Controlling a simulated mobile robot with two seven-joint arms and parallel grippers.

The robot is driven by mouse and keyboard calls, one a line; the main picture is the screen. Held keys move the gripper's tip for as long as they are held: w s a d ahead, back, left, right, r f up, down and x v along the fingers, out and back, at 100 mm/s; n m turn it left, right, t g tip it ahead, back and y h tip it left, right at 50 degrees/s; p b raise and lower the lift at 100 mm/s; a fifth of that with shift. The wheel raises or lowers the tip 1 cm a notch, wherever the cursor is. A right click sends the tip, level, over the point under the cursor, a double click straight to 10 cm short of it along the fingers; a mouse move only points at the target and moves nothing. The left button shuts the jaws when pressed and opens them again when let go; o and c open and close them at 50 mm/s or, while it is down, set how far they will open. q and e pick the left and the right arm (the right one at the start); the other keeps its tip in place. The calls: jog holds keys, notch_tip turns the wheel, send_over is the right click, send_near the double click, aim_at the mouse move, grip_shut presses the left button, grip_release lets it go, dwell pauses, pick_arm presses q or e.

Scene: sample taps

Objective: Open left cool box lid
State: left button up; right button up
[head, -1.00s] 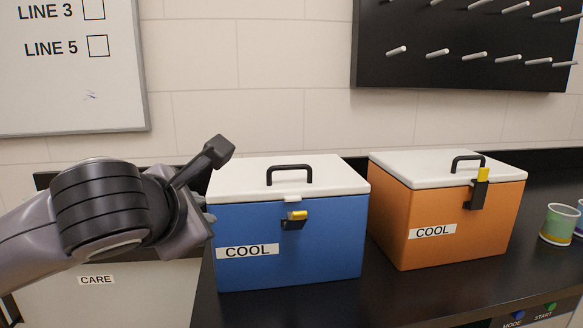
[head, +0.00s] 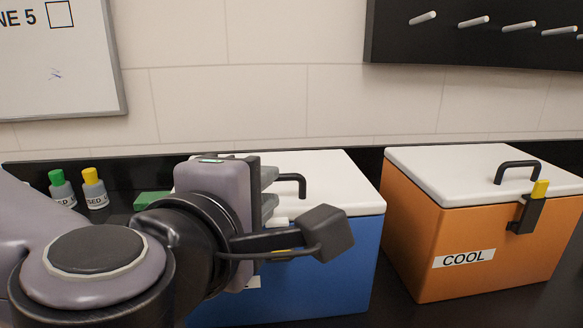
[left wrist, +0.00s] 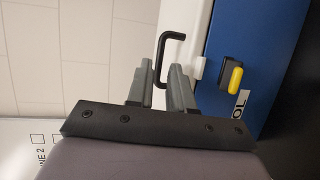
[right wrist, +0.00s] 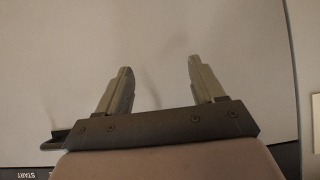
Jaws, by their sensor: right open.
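The left cool box (head: 345,265) is blue. Its white lid (head: 340,185) is down, with a black handle (head: 301,186) on top. My left gripper (head: 271,192) hides part of the lid and front. In the left wrist view, the handle (left wrist: 175,36) stands at the tips of the left gripper (left wrist: 160,78); the fingers are apart, and one handle leg shows in the gap. Contact cannot be told. The yellow-tipped latch (left wrist: 233,77) sits on the blue front, clear of the white lid tab. My right gripper (right wrist: 160,78) is open and empty before a plain pale surface.
An orange cool box (head: 480,240) stands to the right, lid down, its latch upright against the lid edge. Bottles with green (head: 61,190) and yellow (head: 95,188) caps stand at the back left. A dark peg board (head: 480,35) hangs above.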

pick_arm(q)
jog(key=shift+p+x, duration=0.75)
jog(key=shift+x, duration=2.05)
grip_shut()
